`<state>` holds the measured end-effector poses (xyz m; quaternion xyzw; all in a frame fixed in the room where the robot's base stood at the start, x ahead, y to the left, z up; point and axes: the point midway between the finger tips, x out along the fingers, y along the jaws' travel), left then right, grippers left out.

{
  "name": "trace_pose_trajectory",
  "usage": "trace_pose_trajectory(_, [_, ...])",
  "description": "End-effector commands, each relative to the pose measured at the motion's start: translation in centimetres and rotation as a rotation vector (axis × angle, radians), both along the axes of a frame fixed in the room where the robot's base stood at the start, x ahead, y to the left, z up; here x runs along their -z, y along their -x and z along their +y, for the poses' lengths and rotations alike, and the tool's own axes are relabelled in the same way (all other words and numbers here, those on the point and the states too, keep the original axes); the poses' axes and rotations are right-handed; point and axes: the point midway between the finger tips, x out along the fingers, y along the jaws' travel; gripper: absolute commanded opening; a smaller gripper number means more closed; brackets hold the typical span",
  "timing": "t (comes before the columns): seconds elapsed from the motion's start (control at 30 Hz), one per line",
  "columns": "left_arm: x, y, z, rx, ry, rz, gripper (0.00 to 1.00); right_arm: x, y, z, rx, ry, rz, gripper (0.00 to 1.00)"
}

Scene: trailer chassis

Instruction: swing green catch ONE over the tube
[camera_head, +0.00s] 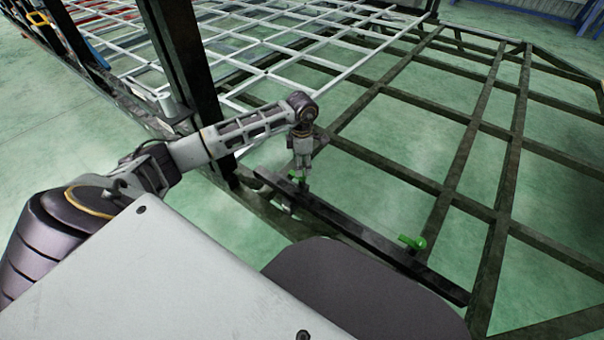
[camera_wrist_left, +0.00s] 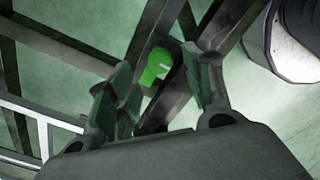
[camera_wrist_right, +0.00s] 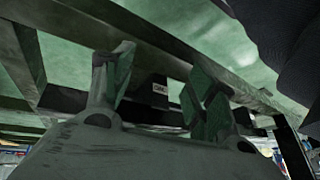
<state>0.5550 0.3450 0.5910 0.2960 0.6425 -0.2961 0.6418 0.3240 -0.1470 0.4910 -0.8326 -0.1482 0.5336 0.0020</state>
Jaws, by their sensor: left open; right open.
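Two green catches sit along a dark tube (camera_head: 350,232) on the chassis's near side: one far-left catch (camera_head: 297,179) and one nearer catch (camera_head: 412,242). Neither shows a readable label in the head view. My left gripper (camera_head: 303,168) is just above the far-left catch. In the left wrist view, a green catch (camera_wrist_left: 156,67) shows between and beyond the open fingers (camera_wrist_left: 160,92), not clearly touched. My right gripper (camera_wrist_right: 163,88) is open and shows only in the right wrist view. Beyond its fingers is a dark block with a small pale marking (camera_wrist_right: 160,88), too small to read surely.
The dark chassis lattice (camera_head: 480,125) extends right and back, with open floor between its bars. A dark upright post (camera_head: 190,60) stands beside my left arm. A pale grid (camera_head: 270,55) lies behind. A dark beam (camera_wrist_right: 150,35) crosses the right wrist view.

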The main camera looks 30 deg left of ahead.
Motion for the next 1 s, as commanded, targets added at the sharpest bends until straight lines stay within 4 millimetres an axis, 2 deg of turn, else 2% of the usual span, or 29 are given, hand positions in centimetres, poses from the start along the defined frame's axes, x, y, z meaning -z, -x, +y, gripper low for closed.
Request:
trace_pose_trajectory(0.1, [1.8,0.0,0.0,-0.001,0.001,0.001,0.51,1.2,-0.1,0.2,0.004,-0.014,-0.013,0.57])
trace_pose_trajectory(0.3, [3.7,0.0,0.0,-0.001,0.000,0.000,0.51,2.3,-0.3,0.6,0.012,-0.035,-0.033,0.57])
trace_pose_trajectory(0.77, [4.4,0.0,0.0,0.000,0.000,-0.001,0.51,2.7,-0.4,0.7,0.016,-0.046,-0.044,0.57])
trace_pose_trajectory(1.0, [4.4,0.0,0.0,0.000,0.000,-0.001,0.23,2.7,-0.4,0.7,0.017,-0.045,-0.045,0.57])
